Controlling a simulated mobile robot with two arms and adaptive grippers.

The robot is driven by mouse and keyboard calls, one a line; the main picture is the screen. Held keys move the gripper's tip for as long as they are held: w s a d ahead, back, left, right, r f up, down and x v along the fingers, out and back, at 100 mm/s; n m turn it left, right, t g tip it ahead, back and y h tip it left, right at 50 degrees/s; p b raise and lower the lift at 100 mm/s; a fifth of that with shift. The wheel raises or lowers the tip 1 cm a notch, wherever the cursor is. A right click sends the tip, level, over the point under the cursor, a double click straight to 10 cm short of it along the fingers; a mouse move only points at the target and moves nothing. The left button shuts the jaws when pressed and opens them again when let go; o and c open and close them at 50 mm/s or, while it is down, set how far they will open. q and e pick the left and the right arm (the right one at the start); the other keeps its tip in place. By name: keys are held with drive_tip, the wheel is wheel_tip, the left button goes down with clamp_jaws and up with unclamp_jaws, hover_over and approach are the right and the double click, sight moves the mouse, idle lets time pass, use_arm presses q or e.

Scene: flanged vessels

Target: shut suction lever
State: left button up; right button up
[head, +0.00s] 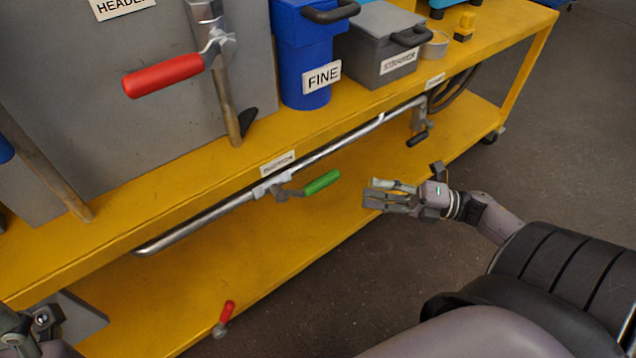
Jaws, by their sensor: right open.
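The suction lever has a green grip (322,181) and a grey metal arm. It is mounted on a valve (270,185) in the long silver pipe under the cart's front edge. The label above the valve (278,163) is small but seems to read SUCTION. The lever points right, roughly along the pipe and slightly away from it. My right gripper (376,194) is open and empty, just right of the green grip's tip, with its fingers pointing left. A gap shows between them.
A red lever (163,75) is on a vertical pipe before the grey tank (100,110). A dark-handled valve (417,138) is at the pipe's right end. A small red lever (227,312) is low down. The yellow cart's lower shelf (270,240) lies below; floor is clear.

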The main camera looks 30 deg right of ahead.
sight(321, 182)
drive_tip(key=b+x, duration=0.2)
drive_tip(key=x, duration=1)
drive_tip(key=shift+w+a, duration=0.1)
clamp_jaws()
idle(0.4)
